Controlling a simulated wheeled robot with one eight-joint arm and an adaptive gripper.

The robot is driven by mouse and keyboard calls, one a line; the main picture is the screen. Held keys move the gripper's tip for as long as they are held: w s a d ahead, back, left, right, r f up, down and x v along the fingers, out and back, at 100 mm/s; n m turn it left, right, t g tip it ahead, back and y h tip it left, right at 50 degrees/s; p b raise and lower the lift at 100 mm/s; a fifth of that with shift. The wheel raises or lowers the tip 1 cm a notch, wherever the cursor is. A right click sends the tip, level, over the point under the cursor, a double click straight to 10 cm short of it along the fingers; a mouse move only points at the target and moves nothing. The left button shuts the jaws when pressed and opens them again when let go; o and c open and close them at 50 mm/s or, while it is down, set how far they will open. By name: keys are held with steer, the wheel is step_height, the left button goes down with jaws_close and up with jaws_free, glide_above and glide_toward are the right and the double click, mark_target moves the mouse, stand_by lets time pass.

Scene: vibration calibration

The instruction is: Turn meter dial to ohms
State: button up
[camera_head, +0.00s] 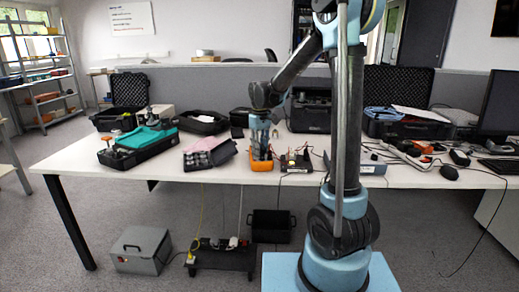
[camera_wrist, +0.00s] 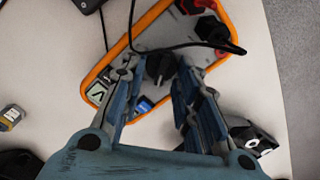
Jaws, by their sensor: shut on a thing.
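The meter is an orange-edged multimeter (camera_head: 262,166) on the white table, in the middle of the head view. In the wrist view the meter (camera_wrist: 166,27) lies at a slant, its grey face up, with a small display (camera_wrist: 97,93) at the lower left and plugs at the upper right. The black dial (camera_wrist: 159,66) is between my fingertips. My gripper (camera_head: 260,150) points down over the meter. In the wrist view my gripper (camera_wrist: 157,70) is shut on the dial. The dial's markings are hidden or too small to read.
A black lead (camera_wrist: 190,45) crosses the meter. A small black device (camera_wrist: 252,137) sits right of my fingers. The table's front edge is close.

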steer(key=m, duration=0.6)
steer(key=shift+w+d+m, duration=0.1)
steer(key=shift+d+m, duration=0.1)
steer(key=shift+m, duration=0.1)
stand_by(0.4)
steer(key=o, duration=0.7)
steer(key=shift+o, duration=0.2)
steer(key=shift+r, duration=0.1)
step_height(320, 180, up, 12)
